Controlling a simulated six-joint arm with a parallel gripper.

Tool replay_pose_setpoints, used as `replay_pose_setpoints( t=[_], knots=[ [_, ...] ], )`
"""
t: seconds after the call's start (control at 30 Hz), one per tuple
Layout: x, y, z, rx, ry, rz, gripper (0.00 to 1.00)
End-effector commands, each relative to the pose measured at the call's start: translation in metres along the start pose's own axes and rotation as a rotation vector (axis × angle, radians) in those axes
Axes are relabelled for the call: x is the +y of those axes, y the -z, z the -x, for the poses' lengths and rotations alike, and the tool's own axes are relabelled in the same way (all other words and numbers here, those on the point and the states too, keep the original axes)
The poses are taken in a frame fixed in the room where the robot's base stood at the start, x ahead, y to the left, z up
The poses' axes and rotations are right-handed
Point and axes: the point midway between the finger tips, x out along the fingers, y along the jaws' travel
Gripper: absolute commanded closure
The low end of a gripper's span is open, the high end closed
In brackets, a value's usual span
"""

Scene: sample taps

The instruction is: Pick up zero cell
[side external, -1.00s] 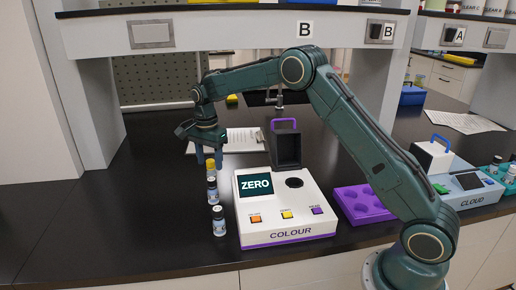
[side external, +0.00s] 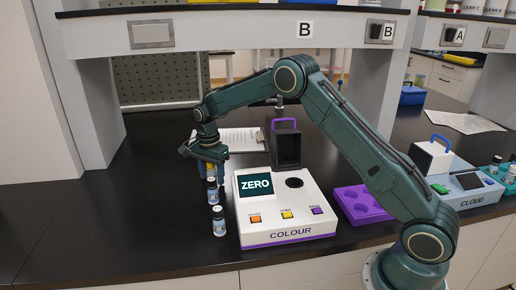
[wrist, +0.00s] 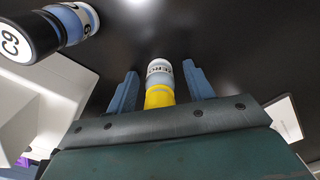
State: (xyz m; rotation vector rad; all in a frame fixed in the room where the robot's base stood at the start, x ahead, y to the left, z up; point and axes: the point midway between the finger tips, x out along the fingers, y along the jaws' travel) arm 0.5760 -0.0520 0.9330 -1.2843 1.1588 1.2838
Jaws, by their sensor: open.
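The zero cell (wrist: 159,74) is a small vial with a yellow cap and a white label that reads partly as "ZERO". In the wrist view it lies between the two blue fingers of my gripper (wrist: 161,84), with a visible gap on each side. My gripper is open around it. In the side view my gripper (side external: 211,166) has come down over the zero cell at the back of the vial row, and only its yellow cap (side external: 211,167) shows clearly. Its lower part is mostly hidden there.

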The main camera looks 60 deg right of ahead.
Motion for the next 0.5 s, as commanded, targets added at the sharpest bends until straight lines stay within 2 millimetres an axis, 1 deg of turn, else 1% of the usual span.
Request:
replay_pose_setpoints(
  t=[0.37,0.5],
  knots=[
    [0.0,-0.0001,0.0003,0.0,0.0,0.0,0.48],
    [0.0,-0.0001,0.0003,0.0,0.0,0.0,0.75]
  ],
)
